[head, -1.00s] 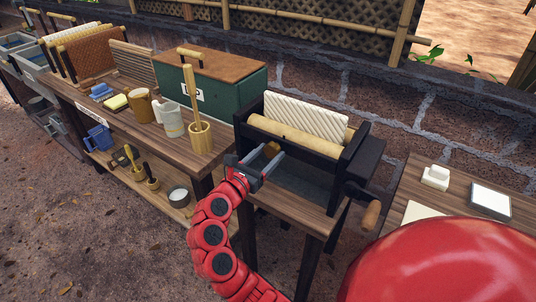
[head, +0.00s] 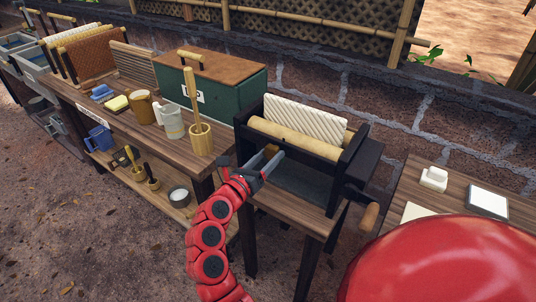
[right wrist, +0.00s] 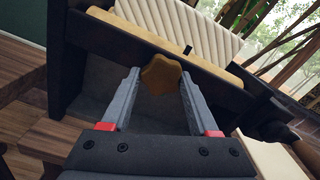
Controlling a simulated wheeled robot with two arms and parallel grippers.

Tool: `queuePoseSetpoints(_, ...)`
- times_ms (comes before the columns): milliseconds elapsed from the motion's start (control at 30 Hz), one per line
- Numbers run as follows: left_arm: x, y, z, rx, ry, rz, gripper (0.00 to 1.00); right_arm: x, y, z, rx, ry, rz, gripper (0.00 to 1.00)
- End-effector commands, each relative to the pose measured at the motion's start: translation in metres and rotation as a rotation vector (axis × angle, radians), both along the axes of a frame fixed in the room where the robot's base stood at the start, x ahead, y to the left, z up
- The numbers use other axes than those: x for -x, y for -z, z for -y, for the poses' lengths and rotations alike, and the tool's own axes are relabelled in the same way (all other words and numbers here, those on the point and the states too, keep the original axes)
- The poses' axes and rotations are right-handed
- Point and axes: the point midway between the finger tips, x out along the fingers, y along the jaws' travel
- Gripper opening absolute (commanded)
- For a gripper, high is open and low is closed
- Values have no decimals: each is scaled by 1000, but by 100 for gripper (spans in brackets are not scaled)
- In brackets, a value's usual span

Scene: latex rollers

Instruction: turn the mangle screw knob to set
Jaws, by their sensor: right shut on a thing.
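The knob (head: 271,150) is small and partly hidden in the head view. My right gripper (right wrist: 160,82) has its two grey fingers on either side of the knob and is shut on it. My left gripper is not in view.
A crank with a wooden handle (head: 369,216) sticks out at the mangle's right. A bench on the left holds a wooden pot with a stick (head: 201,140), mugs and a green box (head: 230,100). A side table (head: 450,205) on the right holds white blocks.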

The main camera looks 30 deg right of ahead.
Motion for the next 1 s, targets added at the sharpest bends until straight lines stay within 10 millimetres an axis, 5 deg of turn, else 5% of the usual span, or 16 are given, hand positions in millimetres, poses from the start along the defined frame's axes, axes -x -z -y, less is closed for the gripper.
queuePoseSetpoints(1000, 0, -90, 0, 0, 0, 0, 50, 2, -6, 1, 370, 0, -893, 5)
